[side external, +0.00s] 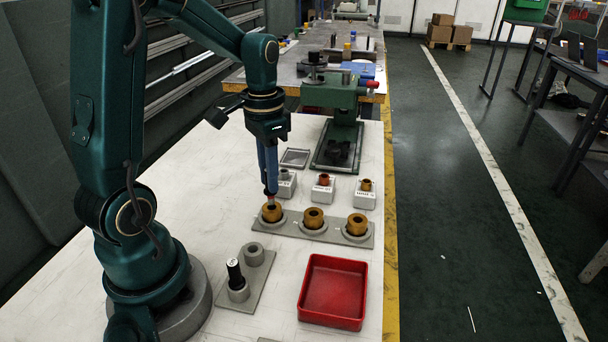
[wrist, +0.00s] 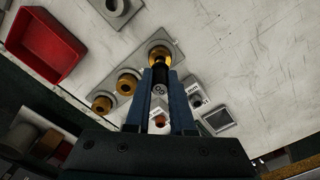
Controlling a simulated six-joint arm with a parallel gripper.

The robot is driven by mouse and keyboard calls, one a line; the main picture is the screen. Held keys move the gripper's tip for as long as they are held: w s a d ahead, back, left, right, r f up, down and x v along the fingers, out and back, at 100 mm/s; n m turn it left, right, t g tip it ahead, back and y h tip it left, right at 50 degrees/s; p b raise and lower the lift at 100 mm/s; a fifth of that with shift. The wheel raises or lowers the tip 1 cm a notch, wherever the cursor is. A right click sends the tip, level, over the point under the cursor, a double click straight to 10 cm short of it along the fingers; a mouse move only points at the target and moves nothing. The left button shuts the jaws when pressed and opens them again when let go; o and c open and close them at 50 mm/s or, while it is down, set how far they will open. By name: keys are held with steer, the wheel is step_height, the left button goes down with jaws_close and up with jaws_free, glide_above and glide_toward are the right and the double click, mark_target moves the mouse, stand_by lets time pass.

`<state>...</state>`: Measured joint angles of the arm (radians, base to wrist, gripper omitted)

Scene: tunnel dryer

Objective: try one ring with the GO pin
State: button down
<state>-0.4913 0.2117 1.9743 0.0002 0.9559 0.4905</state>
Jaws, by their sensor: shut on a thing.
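My gripper (side external: 270,192) points down over the left-most of three brass rings (side external: 271,211), which sit in grey seats on a grey plate (side external: 334,237). The middle ring (side external: 313,218) and the right ring (side external: 356,224) are untouched. Another black pin (side external: 235,274) stands in a holder beside an empty holder (side external: 253,254).
A red tray (side external: 333,323) lies at the front right. Three white labelled blocks (side external: 323,192) with small parts stand behind the ring plate. A green press (side external: 343,110) and a small grey tray (side external: 295,158) are farther back. The left tabletop is clear.

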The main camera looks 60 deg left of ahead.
steer(key=shift+f, duration=1.85)
stand_by(0.7)
steer(key=shift+r, duration=0.15)
stand_by(1.1)
steer(key=shift+r, duration=2.6)
